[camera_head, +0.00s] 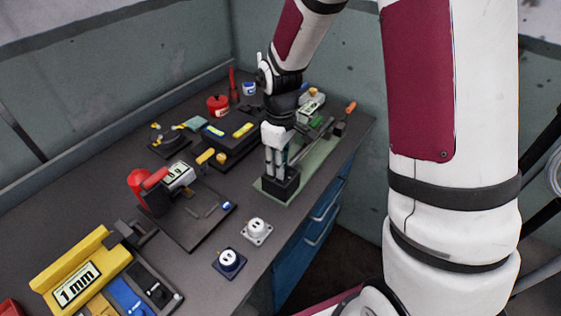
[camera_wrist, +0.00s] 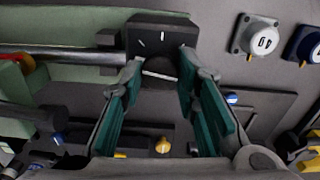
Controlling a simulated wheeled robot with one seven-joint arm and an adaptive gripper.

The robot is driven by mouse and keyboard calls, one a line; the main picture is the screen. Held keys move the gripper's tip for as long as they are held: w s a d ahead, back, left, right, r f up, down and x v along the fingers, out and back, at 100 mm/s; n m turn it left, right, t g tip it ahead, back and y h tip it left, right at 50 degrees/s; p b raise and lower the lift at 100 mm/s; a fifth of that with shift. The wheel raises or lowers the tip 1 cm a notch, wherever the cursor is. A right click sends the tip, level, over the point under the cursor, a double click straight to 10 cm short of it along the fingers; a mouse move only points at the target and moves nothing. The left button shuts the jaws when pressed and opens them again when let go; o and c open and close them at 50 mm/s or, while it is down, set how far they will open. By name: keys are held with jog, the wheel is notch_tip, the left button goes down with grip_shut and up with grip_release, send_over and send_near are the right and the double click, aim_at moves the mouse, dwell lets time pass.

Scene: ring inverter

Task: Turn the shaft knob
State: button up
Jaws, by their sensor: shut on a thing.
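The shaft device is a black block (camera_head: 281,186) on a pale green base plate (camera_head: 309,167) near the table's right edge. A long grey metal shaft (camera_wrist: 62,54) runs from the block. In the wrist view the block (camera_wrist: 163,35) has short white marks. A dark knob (camera_wrist: 160,73) with a pale line sits between my fingertips, partly hidden by them. My gripper (camera_wrist: 162,80), with teal finger pads, is shut on this knob. In the head view my gripper (camera_head: 276,161) points down just above the block, and the knob is hidden.
A dark board (camera_head: 190,215) with a red-handled tool lies left. A black box (camera_head: 231,140) stands behind. Bare table lies between them.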

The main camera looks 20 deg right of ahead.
jog(key=m, duration=0.6)
jog(key=shift+m, duration=0.3)
dwell(0.5)
jog(key=o, duration=1.2)
jog(key=shift+c, duration=0.2)
jog(key=shift+r, duration=0.1)
notch_tip(320, 180, up, 12)
